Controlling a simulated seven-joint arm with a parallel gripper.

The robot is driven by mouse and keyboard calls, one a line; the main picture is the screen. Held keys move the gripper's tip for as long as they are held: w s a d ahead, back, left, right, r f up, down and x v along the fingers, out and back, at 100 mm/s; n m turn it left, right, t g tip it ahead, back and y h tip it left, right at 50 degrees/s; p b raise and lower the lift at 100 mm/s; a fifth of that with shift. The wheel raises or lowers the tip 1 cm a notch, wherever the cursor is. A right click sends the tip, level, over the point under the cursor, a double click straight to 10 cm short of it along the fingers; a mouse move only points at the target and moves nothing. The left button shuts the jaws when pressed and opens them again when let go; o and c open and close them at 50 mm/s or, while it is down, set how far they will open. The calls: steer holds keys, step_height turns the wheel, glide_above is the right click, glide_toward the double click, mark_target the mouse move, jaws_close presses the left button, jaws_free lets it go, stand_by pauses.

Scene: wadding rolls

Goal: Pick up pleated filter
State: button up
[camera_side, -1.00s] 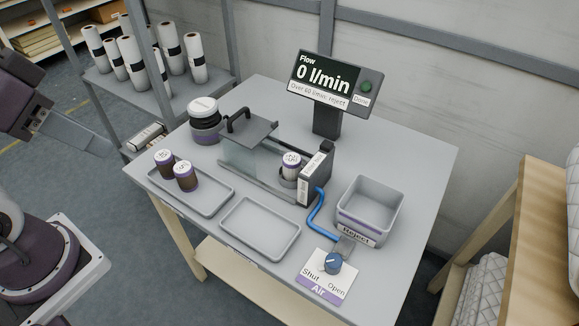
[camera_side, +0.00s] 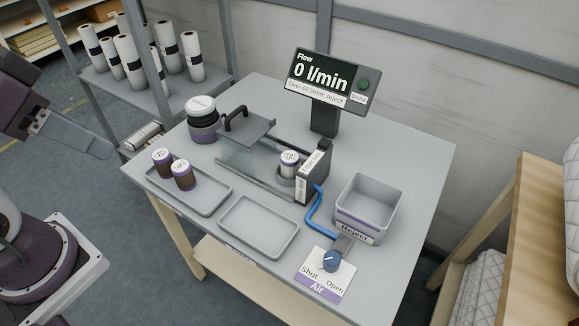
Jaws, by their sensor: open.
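Two short dark brown cylinders with purple bands and white labelled tops, which look like the filters, stand upright in the left grey tray: one at the back left (camera_side: 162,163) and one in front of it (camera_side: 183,177). My gripper (camera_side: 92,146) is at the left edge of the view, open and empty, well apart from the cylinders.
A handled clear cover (camera_side: 245,130) stands at the fixture. An empty tray (camera_side: 258,228), Reject bin (camera_side: 366,208) and air valve (camera_side: 331,261) stand on the table. The display (camera_side: 325,78) reads 0 l/min.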

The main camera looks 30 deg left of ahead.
step_height(320, 180, up, 4)
steer(key=r+m+t+h, duration=0.1)
steer(key=t, duration=0.7)
glide_above(284, 166)
steer(key=s, duration=0.2)
step_height(284, 166, down, 34)
steer(key=shift+w+a+f, duration=0.1)
steer(key=x, duration=0.7)
steer(key=shift+w, duration=0.2)
steer(key=shift+r, duration=0.2)
jaws_close()
